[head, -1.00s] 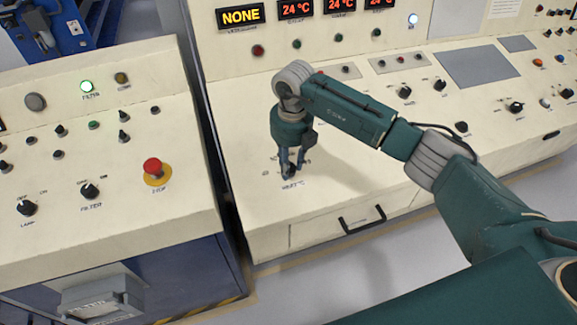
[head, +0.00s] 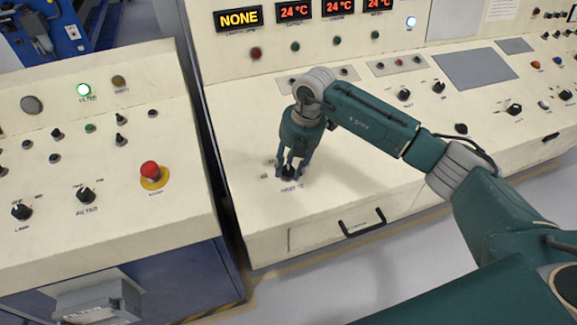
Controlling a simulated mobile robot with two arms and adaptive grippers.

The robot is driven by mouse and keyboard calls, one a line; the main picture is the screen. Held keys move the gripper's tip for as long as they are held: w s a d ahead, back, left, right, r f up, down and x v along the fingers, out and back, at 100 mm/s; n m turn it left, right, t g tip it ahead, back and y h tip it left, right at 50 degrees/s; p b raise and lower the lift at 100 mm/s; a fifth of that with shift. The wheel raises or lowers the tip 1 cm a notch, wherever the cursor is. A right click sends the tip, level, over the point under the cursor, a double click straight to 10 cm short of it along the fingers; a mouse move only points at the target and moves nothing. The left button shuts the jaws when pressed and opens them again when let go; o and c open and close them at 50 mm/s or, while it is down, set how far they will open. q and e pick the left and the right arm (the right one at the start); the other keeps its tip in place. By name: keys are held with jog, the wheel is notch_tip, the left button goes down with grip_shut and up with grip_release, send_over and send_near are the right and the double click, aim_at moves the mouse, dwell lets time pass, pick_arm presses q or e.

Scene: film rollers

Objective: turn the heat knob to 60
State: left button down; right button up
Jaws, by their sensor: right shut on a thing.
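The heat knob (head: 288,174) is a small black knob on the sloped cream panel, above a small printed label. My right gripper (head: 291,166) points down over it with its fingers around the knob, shut on it. The fingers hide most of the knob and part of its scale, so its setting cannot be read. Three red displays (head: 339,8) at the top read 24 °C, and a yellow display (head: 238,18) reads NONE. My left gripper is not in view.
A separate console on the left carries a red stop button (head: 150,170), a filter knob (head: 86,195) and a lamp knob (head: 21,211). A drawer handle (head: 362,222) sits below the heat knob. Several other knobs and switches stand to the right of my arm.

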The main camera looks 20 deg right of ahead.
jog(key=shift+w+d+r+m, duration=0.25)
jog(key=shift+m, duration=0.35)
jog(key=o, duration=1.1)
jog(key=shift+s+f, duration=0.15)
jog(key=shift+s, duration=0.05)
jog(key=r, duration=0.4)
jog(key=s+d+r, duration=0.1)
jog(key=r, duration=0.3)
jog(key=d+r, duration=0.1)
jog(key=r, duration=0.2)
jog(key=shift+s+d+r, duration=0.1)
jog(key=shift+s+r, duration=0.25)
jog(key=shift+r, duration=0.05)
